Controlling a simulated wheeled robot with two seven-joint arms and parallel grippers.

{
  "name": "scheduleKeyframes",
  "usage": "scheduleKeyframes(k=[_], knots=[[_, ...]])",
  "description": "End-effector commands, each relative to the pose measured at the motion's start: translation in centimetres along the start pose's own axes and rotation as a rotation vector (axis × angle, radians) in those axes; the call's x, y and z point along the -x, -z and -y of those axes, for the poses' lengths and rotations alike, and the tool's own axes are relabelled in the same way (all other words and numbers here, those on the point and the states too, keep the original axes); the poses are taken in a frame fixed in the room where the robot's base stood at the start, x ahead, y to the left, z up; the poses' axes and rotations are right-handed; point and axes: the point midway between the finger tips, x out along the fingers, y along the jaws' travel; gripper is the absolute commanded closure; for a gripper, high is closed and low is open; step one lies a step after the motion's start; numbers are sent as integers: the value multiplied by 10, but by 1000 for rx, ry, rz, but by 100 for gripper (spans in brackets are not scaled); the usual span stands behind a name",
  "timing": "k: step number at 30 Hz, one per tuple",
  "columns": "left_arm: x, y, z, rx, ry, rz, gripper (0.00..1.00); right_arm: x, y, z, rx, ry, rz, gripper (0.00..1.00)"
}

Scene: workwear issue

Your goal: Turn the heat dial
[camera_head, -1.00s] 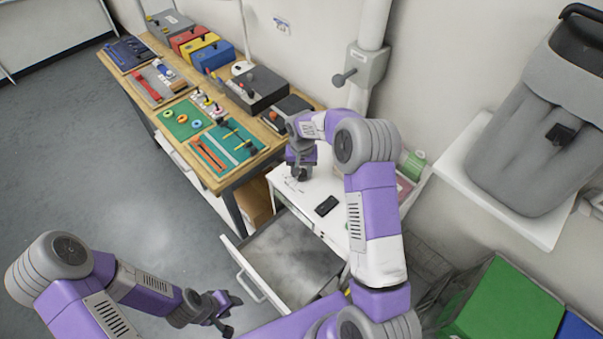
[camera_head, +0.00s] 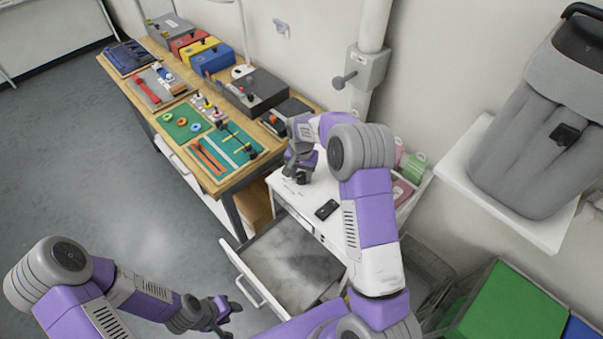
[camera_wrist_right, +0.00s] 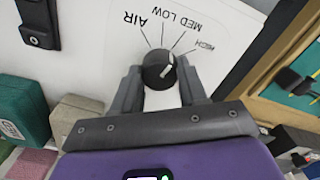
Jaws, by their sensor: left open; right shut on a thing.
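The heat dial (camera_wrist_right: 158,69) is a round black knob with a white mark, on a white panel (camera_wrist_right: 100,50) lettered AIR, LOW, MED and HIGH. Its mark points up and right, towards the HIGH side; the exact setting is hard to tell. My right gripper (camera_wrist_right: 159,88) is shut on the dial, one finger on each side. In the head view my right gripper (camera_head: 299,176) is over the white cabinet top (camera_head: 285,190), and I cannot make out the dial there. My left gripper (camera_head: 228,308) is open and empty, low in front of the open drawer.
The cabinet's drawer (camera_head: 285,265) stands open below. A wooden bench (camera_head: 222,180) with tool boards and boxes is to the left.

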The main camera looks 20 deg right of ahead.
Motion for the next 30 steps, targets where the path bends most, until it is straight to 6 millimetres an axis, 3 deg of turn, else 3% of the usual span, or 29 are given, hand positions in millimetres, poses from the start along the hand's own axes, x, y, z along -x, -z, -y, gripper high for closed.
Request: scheduleKeyframes(k=[2,3,7,17,30], knots=[[0,0,0,0,0,0,57,1,0,0,1,1,0,88],[0,0,0,0,0,0,57,1,0,0,1,1,0,52],[0,0,0,0,0,0,57,1,0,0,1,1,0,32],[0,0,0,0,0,0,57,4,0,0,2,1,-1,32],[2,0,-1,0,0,0,57,68,0,1,3,2,-3,32]])
